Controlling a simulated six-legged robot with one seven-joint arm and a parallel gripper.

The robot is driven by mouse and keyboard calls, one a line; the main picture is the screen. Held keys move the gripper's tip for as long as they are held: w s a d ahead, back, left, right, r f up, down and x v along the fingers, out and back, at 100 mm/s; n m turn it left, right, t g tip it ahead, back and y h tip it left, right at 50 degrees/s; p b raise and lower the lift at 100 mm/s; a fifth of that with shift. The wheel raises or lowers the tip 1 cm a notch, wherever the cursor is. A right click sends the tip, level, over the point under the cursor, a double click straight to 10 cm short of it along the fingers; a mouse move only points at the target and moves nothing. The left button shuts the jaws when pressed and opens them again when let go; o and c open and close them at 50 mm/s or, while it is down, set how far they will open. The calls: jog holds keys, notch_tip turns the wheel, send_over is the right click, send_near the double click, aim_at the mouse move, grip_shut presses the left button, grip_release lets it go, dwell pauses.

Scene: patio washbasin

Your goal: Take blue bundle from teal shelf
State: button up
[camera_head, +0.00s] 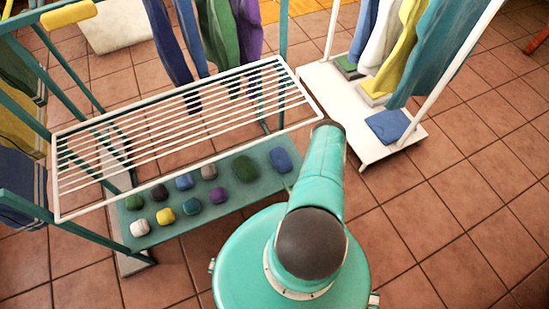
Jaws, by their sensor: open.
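The teal shelf (262,190) is the low board under a white wire rack. Several small rolled bundles lie on it in loose rows. A blue bundle (280,160) lies at its right end, beside a larger green bundle (245,169). A smaller blue bundle (184,182) lies in the back row further left, partly seen through the wire rack's front edge. My gripper is not visible. My teal arm rises at the right of the shelf and ends in a dark joint near the rack's front right corner.
The white wire rack (272,84) overhangs the shelf's back part. Teal posts stand at its left and back. A white clothes stand (372,152) at the right holds hanging garments and a folded blue cloth (388,126). Tiled floor (440,225) is clear at the lower right.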

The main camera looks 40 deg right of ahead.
aim_at(286, 168)
jog(key=x, duration=0.8)
jog(key=shift+w+f, duration=0.15)
jog(key=shift+w, duration=0.15)
jog(key=shift+a+x, duration=0.15)
jog(key=shift+x, duration=1.15)
jog(key=shift+a+x, duration=0.15)
jog(key=shift+x, duration=1.2)
jog(key=shift+w, duration=0.1)
jog(key=c, duration=0.9)
